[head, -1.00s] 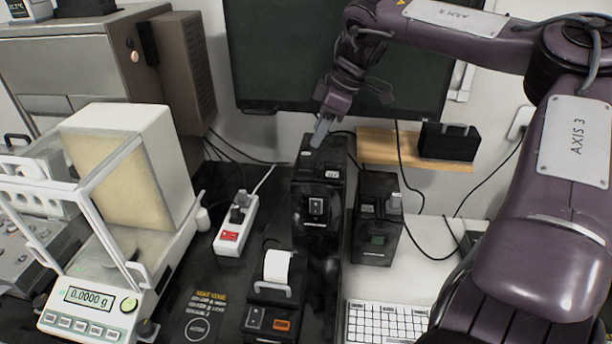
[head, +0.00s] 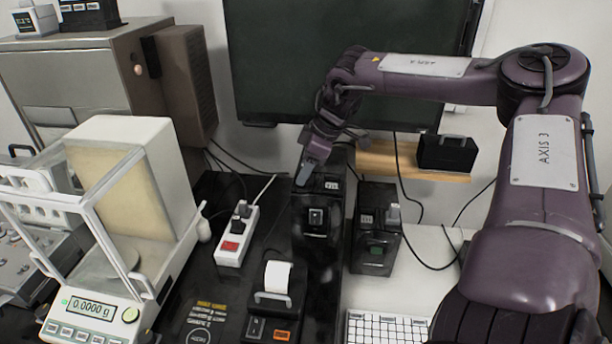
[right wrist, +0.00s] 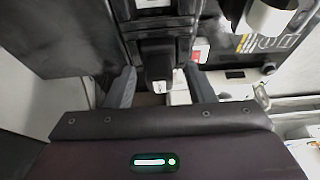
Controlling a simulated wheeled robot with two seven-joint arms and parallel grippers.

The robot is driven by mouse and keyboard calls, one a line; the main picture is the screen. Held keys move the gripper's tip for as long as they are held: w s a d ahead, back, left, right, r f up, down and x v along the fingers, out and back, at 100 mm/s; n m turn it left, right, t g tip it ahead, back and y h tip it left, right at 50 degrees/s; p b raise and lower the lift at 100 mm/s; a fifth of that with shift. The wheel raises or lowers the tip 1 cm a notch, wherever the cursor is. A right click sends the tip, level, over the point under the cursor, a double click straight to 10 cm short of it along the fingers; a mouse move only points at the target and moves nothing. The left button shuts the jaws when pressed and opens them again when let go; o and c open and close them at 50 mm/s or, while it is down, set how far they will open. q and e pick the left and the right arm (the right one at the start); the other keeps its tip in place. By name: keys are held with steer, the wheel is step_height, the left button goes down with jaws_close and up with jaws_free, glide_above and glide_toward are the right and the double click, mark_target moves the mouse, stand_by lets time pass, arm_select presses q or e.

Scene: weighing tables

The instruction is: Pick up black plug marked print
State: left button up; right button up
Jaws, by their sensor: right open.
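My right gripper (head: 308,180) is at the top left edge of the tall black box in the head view. In the right wrist view the jaws (right wrist: 160,88) are apart, and a dark block (right wrist: 158,58) shows between them. I cannot tell whether it is a plug, and no contact shows. A black plug (head: 240,212) sits in the white power strip, left of the gripper. No "print" mark is legible on it. My left gripper is in neither view.
The tall black box (head: 315,240) stands beside a smaller black box (head: 376,250). A printer with a paper roll (head: 278,276) is in front. The white power strip (head: 229,257) and the balance (head: 165,190) are left. A keyboard (head: 385,328) lies at the front right.

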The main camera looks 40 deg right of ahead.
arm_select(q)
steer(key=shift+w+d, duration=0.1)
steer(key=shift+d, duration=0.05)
arm_select(e)
steer(key=c, duration=0.9)
steer(key=shift+r, duration=0.15)
